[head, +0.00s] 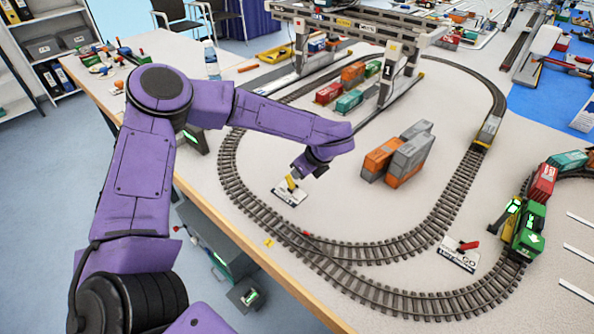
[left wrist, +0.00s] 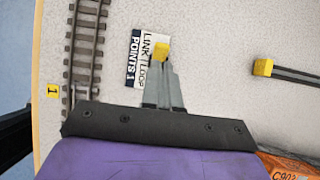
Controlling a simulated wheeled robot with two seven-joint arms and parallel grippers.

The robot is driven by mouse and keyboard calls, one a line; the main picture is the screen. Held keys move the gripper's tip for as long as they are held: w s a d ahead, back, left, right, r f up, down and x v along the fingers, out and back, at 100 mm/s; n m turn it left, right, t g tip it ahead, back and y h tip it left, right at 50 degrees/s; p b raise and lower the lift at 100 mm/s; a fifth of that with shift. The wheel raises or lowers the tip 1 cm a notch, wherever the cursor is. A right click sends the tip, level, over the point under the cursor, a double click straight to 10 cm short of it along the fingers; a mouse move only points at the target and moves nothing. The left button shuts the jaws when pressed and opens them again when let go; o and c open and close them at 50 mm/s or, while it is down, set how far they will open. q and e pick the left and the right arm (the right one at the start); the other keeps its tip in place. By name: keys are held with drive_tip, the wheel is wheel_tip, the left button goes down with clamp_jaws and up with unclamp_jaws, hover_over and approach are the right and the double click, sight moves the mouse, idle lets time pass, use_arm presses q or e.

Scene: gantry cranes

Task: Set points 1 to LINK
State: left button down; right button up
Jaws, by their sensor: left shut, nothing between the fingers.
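The points 1 plate (head: 289,196) lies flat on the table inside the near left curve of the track. In the left wrist view the plate (left wrist: 134,60) reads "POINTS 1" and "LINK | LOOP". A yellow lever knob (left wrist: 161,51) shows over the plate's edge, beside the lettering. My left gripper (head: 293,178) is shut and empty over the plate, its fingertips (left wrist: 163,66) close against the knob. I cannot tell whether they touch it or which side the lever is set to. The lever's lower part is hidden. My right gripper is not in view.
Track (head: 235,165) loops around the plate. Orange and grey containers (head: 398,155) stand to the right of my gripper. A gantry crane (head: 385,75) stands behind. Another plate with a red lever (head: 460,252) and a green locomotive (head: 527,232) are at the right.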

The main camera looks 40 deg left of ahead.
use_arm(q)
drive_tip(key=b+v, duration=0.1)
drive_tip(key=v, duration=1.1)
drive_tip(key=shift+r, duration=0.5)
drive_tip(key=shift+s+a+f, duration=0.1)
drive_tip(key=shift+a, duration=0.1)
